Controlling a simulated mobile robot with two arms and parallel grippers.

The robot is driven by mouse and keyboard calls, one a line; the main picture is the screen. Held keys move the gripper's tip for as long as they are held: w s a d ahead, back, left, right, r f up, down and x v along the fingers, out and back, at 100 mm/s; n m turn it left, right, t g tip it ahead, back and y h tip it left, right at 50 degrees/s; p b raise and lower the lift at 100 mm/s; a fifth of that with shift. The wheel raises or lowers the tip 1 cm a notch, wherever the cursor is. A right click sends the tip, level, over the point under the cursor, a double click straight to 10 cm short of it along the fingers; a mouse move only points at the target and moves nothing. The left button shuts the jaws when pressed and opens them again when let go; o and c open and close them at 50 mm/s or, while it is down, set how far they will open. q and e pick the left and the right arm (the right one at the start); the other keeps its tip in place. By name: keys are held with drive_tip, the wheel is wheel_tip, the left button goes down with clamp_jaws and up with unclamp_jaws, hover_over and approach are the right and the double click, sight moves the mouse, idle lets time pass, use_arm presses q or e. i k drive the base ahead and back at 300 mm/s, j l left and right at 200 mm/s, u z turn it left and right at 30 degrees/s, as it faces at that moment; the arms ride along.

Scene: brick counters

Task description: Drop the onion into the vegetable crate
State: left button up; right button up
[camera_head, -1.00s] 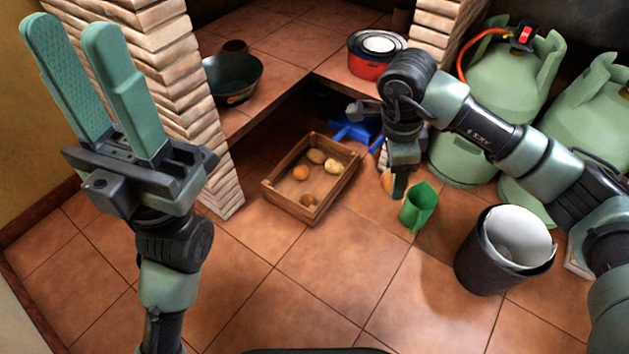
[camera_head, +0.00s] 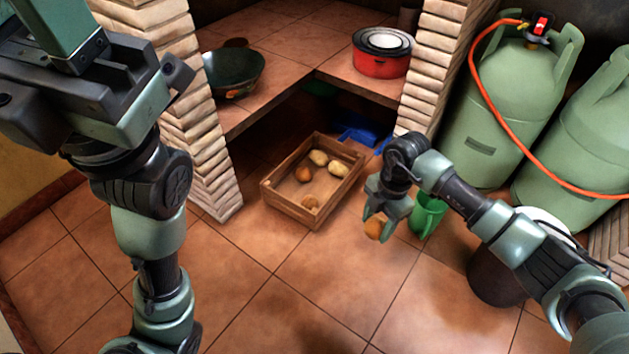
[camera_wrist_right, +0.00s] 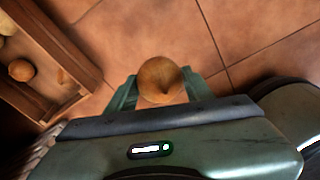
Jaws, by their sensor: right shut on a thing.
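The brown onion (camera_head: 376,229) is between the fingertips of my right gripper (camera_head: 385,218), which is shut on it above the floor. In the right wrist view the round onion (camera_wrist_right: 162,80) shows between the two green fingers. The wooden vegetable crate (camera_head: 288,207) stands on the floor, left of the gripper, and holds several round vegetables. Its edge also shows at the left of the right wrist view (camera_wrist_right: 62,50). The held onion is beside the crate, not over it. My left gripper (camera_head: 45,25) is at the top left, its fingers mostly cut off by the frame.
A green jug (camera_head: 429,212) stands close to the right gripper, and a dark bin (camera_head: 497,268) is partly hidden behind my right arm. Gas cylinders (camera_head: 500,105) stand at the right. Brick pillars (camera_head: 205,150) flank the tiled counter (camera_head: 290,62). The floor in front is open.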

sight(318, 183)
drive_tip(key=i+l+u, duration=0.1)
drive_tip(key=i+u, duration=0.15)
drive_tip(key=i, duration=0.2)
drive_tip(key=i+l+u, duration=0.3)
drive_tip(key=i, duration=0.15)
drive_tip(key=j, duration=0.1)
